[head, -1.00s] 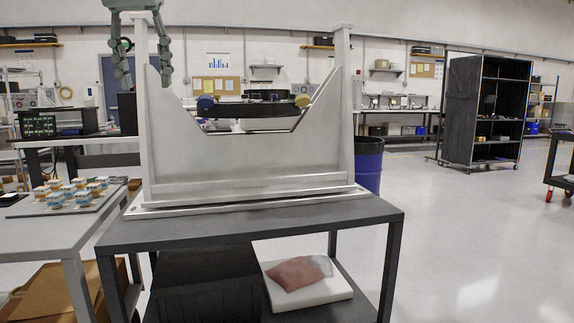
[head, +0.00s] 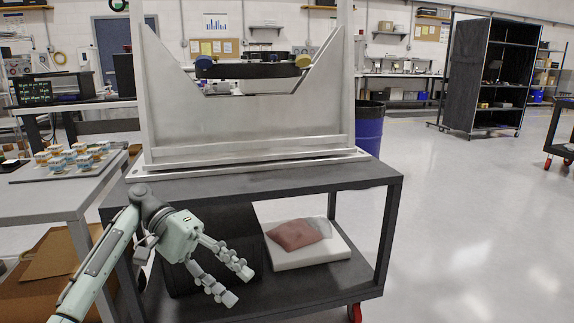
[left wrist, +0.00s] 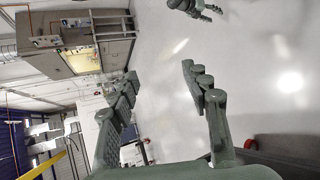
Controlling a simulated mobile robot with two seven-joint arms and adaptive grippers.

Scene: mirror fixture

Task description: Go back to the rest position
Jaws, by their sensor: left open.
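My left gripper (head: 238,286) is open and empty, low in front of the dark cart (head: 240,185), with its fingers angled down to the right. Its spread fingers also show in the left wrist view (left wrist: 160,78), with nothing between them. The grey mirror fixture (head: 250,130) stands upright on the cart top, apart from the gripper. A dark round part (head: 250,71) with blue and yellow knobs sits across its cutout. What looks like my right gripper (left wrist: 203,12) shows small at the top of the left wrist view; its opening is unclear.
A red and grey cloth-like item (head: 298,234) lies on a white pad on the cart's lower shelf, beside a black bin (head: 215,255). A grey table (head: 60,200) with several small boxes stands left. A blue barrel (head: 369,135) stands behind.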

